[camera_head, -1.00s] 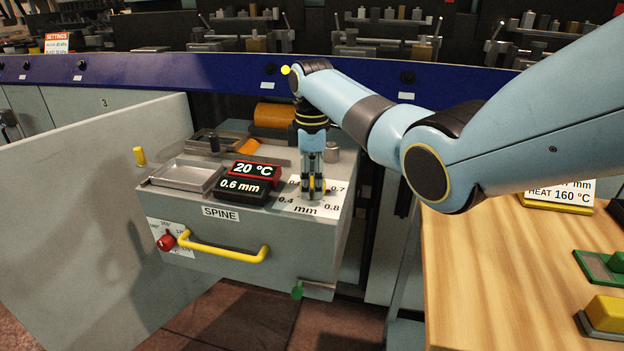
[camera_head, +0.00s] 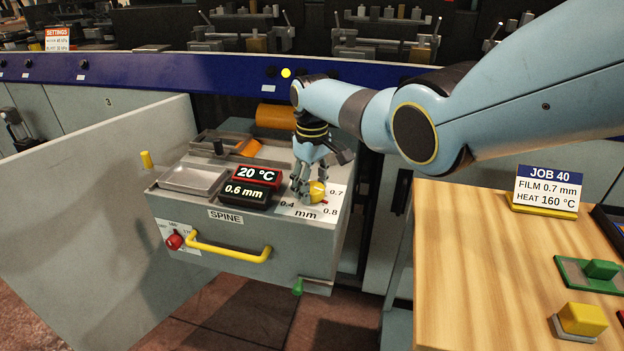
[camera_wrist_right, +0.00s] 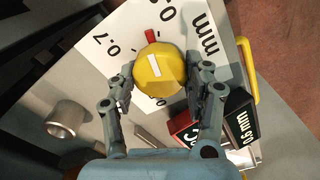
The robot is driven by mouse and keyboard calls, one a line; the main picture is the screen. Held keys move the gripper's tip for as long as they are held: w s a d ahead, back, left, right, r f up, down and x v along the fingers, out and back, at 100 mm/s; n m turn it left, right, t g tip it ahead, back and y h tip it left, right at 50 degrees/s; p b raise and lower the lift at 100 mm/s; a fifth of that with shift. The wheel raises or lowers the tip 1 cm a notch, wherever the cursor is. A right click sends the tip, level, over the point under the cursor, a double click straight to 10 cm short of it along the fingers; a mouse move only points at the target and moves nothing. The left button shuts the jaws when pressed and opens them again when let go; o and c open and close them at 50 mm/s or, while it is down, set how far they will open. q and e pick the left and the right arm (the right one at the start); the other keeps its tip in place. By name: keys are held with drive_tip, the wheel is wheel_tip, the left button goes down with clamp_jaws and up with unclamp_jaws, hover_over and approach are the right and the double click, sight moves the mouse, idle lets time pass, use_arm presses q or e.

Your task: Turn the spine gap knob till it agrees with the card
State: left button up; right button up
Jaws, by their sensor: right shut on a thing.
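The spine gap knob (camera_head: 318,191) is yellow and sits on a white dial plate (camera_head: 308,213) marked 0.4, 0.7, 0.8 and mm. The wrist view shows the knob (camera_wrist_right: 158,72) with a white bar on top and a red pointer between 0.7 and 0.8, apparently nearer 0.8. My right gripper (camera_head: 306,188) is tilted and shut on the knob, its fingers on either side (camera_wrist_right: 160,82). The black display (camera_head: 247,194) reads 0.6 mm. The job card (camera_head: 546,188) reads FILM 0.7 mm, HEAT 160 °C. My left gripper is not in view.
A red-framed display (camera_head: 258,175) reads 20 °C. A metal tray (camera_head: 194,178) lies left of it. The SPINE unit's front has a red knob (camera_head: 174,241) and yellow handle (camera_head: 230,252). A wooden table (camera_head: 480,260) at right holds green and yellow blocks.

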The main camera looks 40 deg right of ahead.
sight(312, 186)
drive_tip(key=shift+m+p, duration=0.35)
drive_tip(key=shift+m, duration=1.25)
drive_tip(key=o, duration=1.2)
wheel_tip(312, 186, up, 12)
